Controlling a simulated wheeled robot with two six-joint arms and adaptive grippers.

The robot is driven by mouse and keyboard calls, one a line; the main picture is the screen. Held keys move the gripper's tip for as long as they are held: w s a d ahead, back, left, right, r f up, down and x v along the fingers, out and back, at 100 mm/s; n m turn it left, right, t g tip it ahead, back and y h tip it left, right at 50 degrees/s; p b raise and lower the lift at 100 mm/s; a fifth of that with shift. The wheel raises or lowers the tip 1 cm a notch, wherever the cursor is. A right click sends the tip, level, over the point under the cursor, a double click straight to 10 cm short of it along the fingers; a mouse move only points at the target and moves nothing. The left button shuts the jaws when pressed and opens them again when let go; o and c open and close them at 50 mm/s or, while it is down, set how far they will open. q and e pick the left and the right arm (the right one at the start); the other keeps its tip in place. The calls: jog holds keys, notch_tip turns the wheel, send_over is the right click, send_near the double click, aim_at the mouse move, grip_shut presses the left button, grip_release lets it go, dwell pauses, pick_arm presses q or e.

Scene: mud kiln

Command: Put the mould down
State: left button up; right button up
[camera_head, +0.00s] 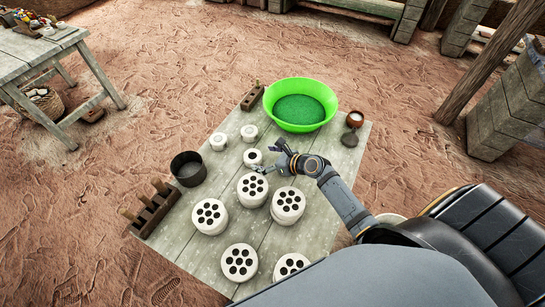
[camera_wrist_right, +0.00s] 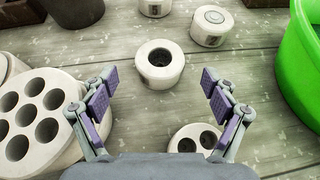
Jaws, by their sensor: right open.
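A small white round mould (camera_head: 252,157) with one dark hole in its top stands upright on the grey plank board (camera_head: 205,254). It also shows in the right wrist view (camera_wrist_right: 160,76), ahead of my right gripper and between the lines of its fingers. My right gripper (camera_head: 280,159) is open, just right of this mould in the head view. The purple finger pads (camera_wrist_right: 159,84) are wide apart with nothing held between them. Two similar small white pieces (camera_head: 249,133) (camera_head: 218,141) stand behind it. My left gripper is not in view.
Several white discs with holes (camera_head: 210,216) stand on the near part of the board. A green basin (camera_head: 301,104) is at the back, a dark pot (camera_head: 188,168) at the left. A wooden holder (camera_head: 155,209) lines the left edge. Small brown bowl (camera_head: 355,119) at right.

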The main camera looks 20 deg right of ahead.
jog(key=v, duration=0.5)
jog(key=shift+s+d+r+p, duration=0.1)
jog(key=shift+s+d+p, duration=0.1)
jog(key=shift+s+p, duration=0.1)
